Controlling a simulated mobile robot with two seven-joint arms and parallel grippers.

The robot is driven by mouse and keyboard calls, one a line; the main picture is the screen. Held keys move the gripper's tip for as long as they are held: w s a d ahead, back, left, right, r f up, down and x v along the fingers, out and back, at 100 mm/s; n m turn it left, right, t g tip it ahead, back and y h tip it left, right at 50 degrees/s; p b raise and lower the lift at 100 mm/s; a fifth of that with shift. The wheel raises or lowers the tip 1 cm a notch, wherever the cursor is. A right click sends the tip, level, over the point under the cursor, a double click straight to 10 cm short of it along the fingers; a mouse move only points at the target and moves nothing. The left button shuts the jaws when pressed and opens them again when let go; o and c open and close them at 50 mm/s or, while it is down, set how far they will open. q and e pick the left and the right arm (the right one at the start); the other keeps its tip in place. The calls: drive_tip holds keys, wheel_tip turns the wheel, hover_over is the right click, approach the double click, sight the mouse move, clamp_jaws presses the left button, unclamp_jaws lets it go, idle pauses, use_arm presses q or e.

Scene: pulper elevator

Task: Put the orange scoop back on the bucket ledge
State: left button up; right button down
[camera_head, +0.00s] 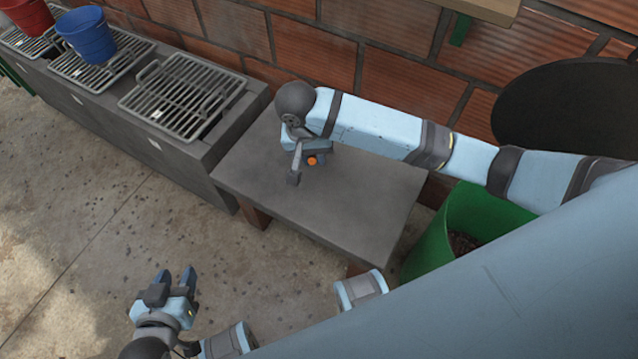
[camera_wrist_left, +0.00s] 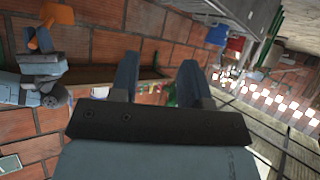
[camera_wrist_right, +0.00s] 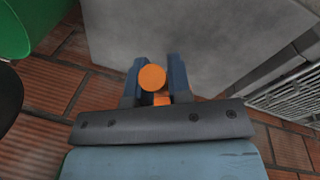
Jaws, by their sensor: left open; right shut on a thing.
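The orange scoop (camera_head: 313,160) is mostly hidden by my right gripper (camera_head: 306,165), which is shut on it above the grey slab table. In the right wrist view the scoop (camera_wrist_right: 152,78) shows its round orange end between the two fingers. It also shows in the left wrist view (camera_wrist_left: 45,38) at the upper left. My left gripper (camera_head: 174,278) is open and empty, low over the floor at the lower left. A long grey ledge (camera_head: 185,155) at the upper left carries metal grates, with a blue bucket (camera_head: 87,36) and a red bucket (camera_head: 27,15) on them.
The slab table's top (camera_head: 350,205) is bare. An empty grate (camera_head: 180,97) lies on the ledge's near end. A green bin (camera_head: 430,250) with dark contents and a round black disc (camera_head: 560,110) are at the right. A brick wall runs behind.

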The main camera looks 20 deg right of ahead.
wheel_tip(320, 180, down, 19)
drive_tip(key=b, duration=0.6)
drive_tip(key=shift+r, duration=0.15)
drive_tip(key=shift+f, duration=0.2)
use_arm(q)
drive_tip(key=w+d+r+t+h, duration=0.2)
drive_tip(key=d+r+t, duration=0.1)
drive_tip(key=r, duration=0.2)
drive_tip(key=shift+w, duration=0.25)
drive_tip(key=shift+f, duration=0.2)
use_arm(e)
drive_tip(key=c, duration=1.1)
unclamp_jaws()
drive_tip(key=shift+f, duration=0.1)
drive_tip(key=shift+o, duration=0.2)
